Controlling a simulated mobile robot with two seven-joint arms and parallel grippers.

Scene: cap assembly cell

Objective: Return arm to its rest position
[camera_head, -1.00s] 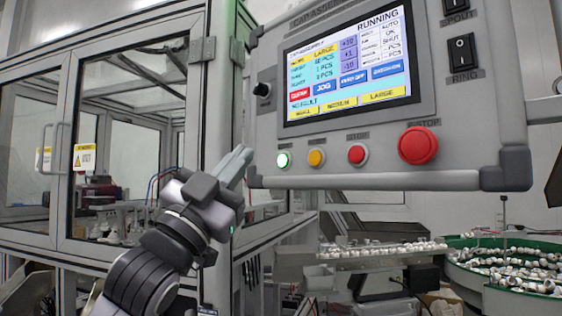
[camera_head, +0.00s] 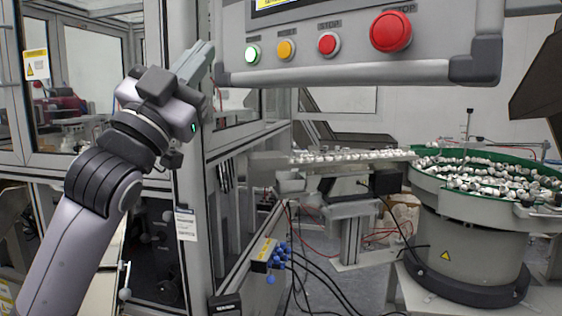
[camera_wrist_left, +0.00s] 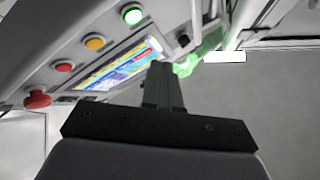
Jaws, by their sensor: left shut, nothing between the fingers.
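My left arm rises from the lower left in the head view. Its gripper (camera_head: 198,62) is shut and empty, with the fingers pointing up and to the right. The fingertips are just left of the control panel (camera_head: 350,66), beside its lit green button (camera_head: 252,53); I see no contact. In the left wrist view the shut fingers (camera_wrist_left: 163,80) stand in front of the panel, whose screen (camera_wrist_left: 118,66) and row of buttons show at the upper left. My right gripper is not in view.
A green-rimmed bowl feeder (camera_head: 470,235) with many small white parts stands at the right. A feed track (camera_head: 340,157) runs from it toward the glazed machine frame (camera_head: 175,200) at the left. Cables hang below the track. The floor between shows some free room.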

